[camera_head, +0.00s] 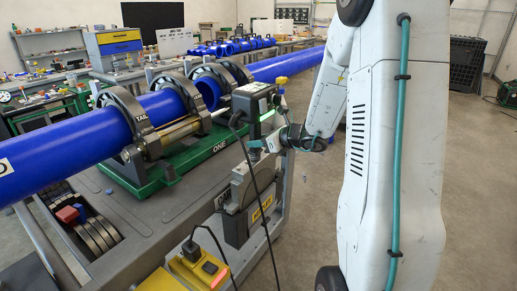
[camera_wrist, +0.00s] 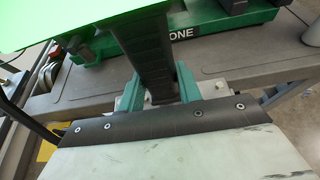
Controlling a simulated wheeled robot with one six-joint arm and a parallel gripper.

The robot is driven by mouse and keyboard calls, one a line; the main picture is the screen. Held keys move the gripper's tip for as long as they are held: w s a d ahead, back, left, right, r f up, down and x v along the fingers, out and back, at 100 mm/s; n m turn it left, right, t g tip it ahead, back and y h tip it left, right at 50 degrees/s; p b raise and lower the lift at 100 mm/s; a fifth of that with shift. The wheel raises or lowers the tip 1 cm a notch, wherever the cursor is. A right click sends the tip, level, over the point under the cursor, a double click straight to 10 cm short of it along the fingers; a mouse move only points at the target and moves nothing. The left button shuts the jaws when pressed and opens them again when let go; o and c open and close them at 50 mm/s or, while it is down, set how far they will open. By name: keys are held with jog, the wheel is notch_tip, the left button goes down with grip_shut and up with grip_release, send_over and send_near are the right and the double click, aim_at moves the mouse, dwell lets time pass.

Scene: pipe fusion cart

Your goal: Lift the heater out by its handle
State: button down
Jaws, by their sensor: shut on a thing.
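The heater shows at the front edge of the cart in the head view. It has a dark box (camera_head: 254,101) on top with a black cable, and a black handle (camera_wrist: 148,60) that shows in the wrist view. My gripper (camera_wrist: 157,90) is shut on this handle, with one teal finger on each side. In the head view my gripper (camera_head: 264,147) reaches in from the right, just below the dark box. A grey holder (camera_head: 236,226) with a yellow label is below it. How deep the heater's lower part sits in the holder is hard to tell.
The cart (camera_head: 140,232) carries a green fusion frame (camera_head: 205,152) with black clamp rings around blue pipes (camera_head: 75,150). A yellow box (camera_head: 192,275) with a red light stands below the holder. Black cables hang in front of the holder.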

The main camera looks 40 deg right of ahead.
aim_at(256, 87)
notch_tip(256, 87, up, 18)
jog(key=shift+w+f, duration=0.1)
dwell(0.4)
dwell(0.4)
jog(key=shift+r, duration=0.55)
